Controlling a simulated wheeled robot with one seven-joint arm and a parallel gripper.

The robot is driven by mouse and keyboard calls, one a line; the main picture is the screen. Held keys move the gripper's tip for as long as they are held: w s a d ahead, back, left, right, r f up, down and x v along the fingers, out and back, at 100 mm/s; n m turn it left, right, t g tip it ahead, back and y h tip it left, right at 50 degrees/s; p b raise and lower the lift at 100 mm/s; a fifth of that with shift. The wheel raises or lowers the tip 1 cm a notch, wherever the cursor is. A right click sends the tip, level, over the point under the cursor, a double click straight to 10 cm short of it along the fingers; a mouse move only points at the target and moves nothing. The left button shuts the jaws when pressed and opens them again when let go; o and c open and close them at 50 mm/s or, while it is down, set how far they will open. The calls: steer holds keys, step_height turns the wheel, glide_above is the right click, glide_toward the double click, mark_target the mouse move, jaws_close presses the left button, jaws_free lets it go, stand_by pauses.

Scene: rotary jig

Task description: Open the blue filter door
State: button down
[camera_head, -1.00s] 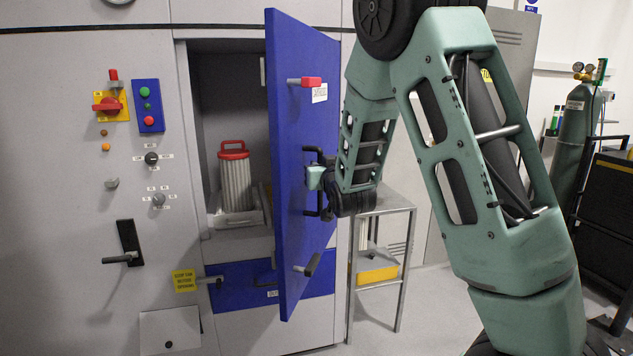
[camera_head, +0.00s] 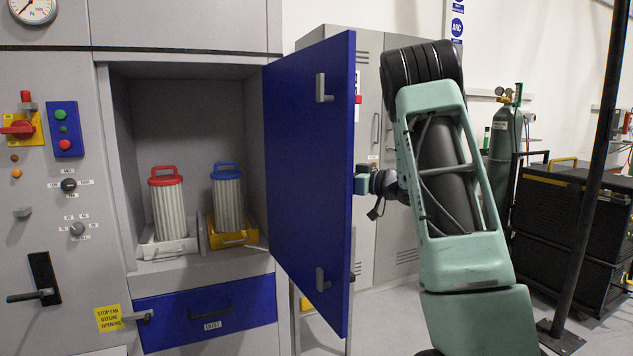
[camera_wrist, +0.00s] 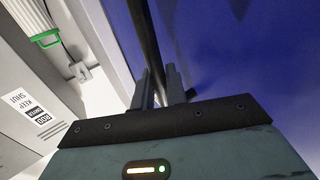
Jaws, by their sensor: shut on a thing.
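The blue filter door (camera_head: 305,180) stands swung wide open to the right of its compartment in the head view, with its inner face and two grey latch pieces (camera_head: 322,88) showing. My gripper (camera_wrist: 160,88) is shut on the dark bar handle (camera_wrist: 146,40) on the door's outer face in the wrist view. In the head view the handle and my fingertips are hidden behind the door; only my wrist shows past its outer edge.
The open compartment (camera_head: 215,120) holds a red-topped filter (camera_head: 168,210) on a white base and a blue-topped filter (camera_head: 228,200) on a yellow base. A blue drawer (camera_head: 207,313) lies below. Grey cabinets (camera_head: 395,130) stand behind the door and arm. A dark post (camera_head: 590,160) stands at right.

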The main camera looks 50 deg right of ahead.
steer(key=shift+s+d+r, duration=0.1)
steer(key=shift+d+r, duration=0.05)
steer(key=shift+d, duration=0.9)
steer(key=shift+s+d+r, duration=0.1)
steer(key=shift+d, duration=0.9)
steer(key=c, duration=1.5)
jaws_free()
steer(key=shift+w, duration=0.1)
steer(key=shift+f, duration=0.1)
steer(key=b+v, duration=0.2)
steer(key=v, duration=1.5)
steer(key=shift+s, duration=0.25)
